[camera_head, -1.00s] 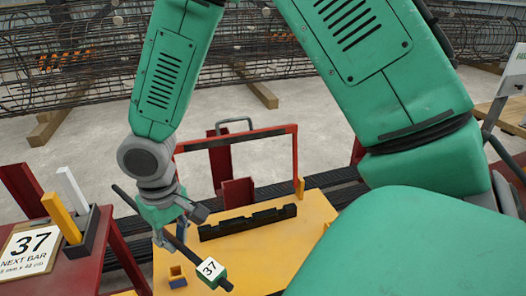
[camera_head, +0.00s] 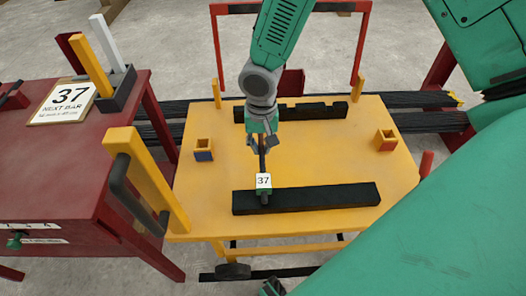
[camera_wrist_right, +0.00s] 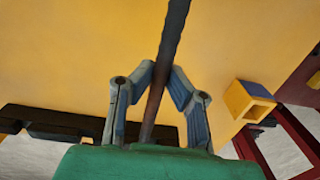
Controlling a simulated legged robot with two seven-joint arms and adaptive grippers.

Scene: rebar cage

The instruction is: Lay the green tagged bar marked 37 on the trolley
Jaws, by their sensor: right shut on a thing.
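The dark bar (camera_head: 262,158) has a tag (camera_head: 264,181) marked 37, white on top; the tag showed green sides earlier. My right gripper (camera_head: 262,142) is shut on the bar over the yellow trolley (camera_head: 315,150). The bar points toward the front, its tagged end at the front black rest (camera_head: 325,197); I cannot tell whether it touches. The notched black rest (camera_head: 335,110) lies behind the gripper. In the right wrist view the bar (camera_wrist_right: 170,45) passes between the fingers (camera_wrist_right: 165,80), with the trolley top (camera_wrist_right: 80,60) below. My left gripper is not in view.
Two small sockets, blue-sided (camera_head: 203,149) and red-sided (camera_head: 386,141), stand on the trolley. A yellow post with a dark handle (camera_head: 145,180) is at its left. A red table (camera_head: 60,165) bears a 37 sign (camera_head: 68,100). A red frame (camera_head: 364,45) rises behind.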

